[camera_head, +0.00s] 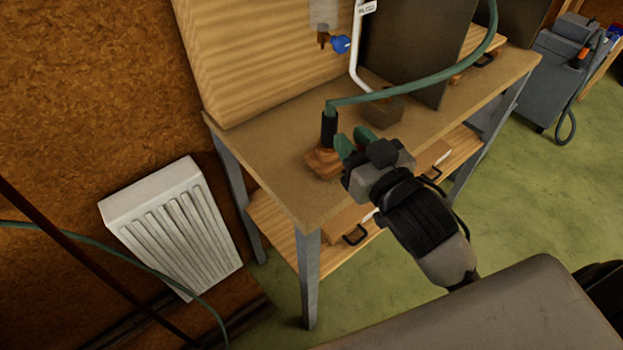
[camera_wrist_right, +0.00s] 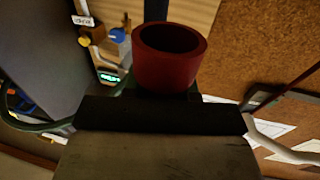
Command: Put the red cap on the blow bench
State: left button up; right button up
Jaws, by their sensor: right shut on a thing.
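In the right wrist view, a hollow dark red cap (camera_wrist_right: 165,70) sits in my right gripper with its round opening showing. In the head view, my right gripper (camera_head: 354,143) has green fingertips and is above the front part of a brown-topped bench (camera_head: 272,180), which appears to be the blow bench. I cannot make out the cap in the head view; the gripper seems to hide it. My left gripper is not in view.
A black nozzle (camera_head: 328,128) on a brown block (camera_head: 322,163) stands on the bench beside my gripper. A green hose (camera_head: 430,83) arches from it. The bench's left front corner is bare.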

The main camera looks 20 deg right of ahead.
jog(key=w+a+f, duration=0.1)
jog(key=a, duration=0.1)
jog(key=a+f, duration=0.2)
jog(key=a, duration=0.1)
jog(key=w+a+f, duration=0.1)
jog(key=a, duration=0.1)
jog(key=shift+w+a+f, duration=0.15)
jog(key=shift+w+f, duration=0.05)
jog(key=shift+w, duration=0.15)
jog(key=shift+w+a+f, duration=0.1)
jog(key=shift+a+f, duration=0.05)
jog(key=shift+f, duration=0.1)
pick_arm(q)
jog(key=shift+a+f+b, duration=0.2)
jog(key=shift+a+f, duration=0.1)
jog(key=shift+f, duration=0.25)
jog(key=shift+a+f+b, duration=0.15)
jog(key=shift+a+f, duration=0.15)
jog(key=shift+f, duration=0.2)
pick_arm(e)
jog(key=shift+f, duration=1.9)
jog(key=shift+f, duration=0.15)
jog(key=o, duration=0.9)
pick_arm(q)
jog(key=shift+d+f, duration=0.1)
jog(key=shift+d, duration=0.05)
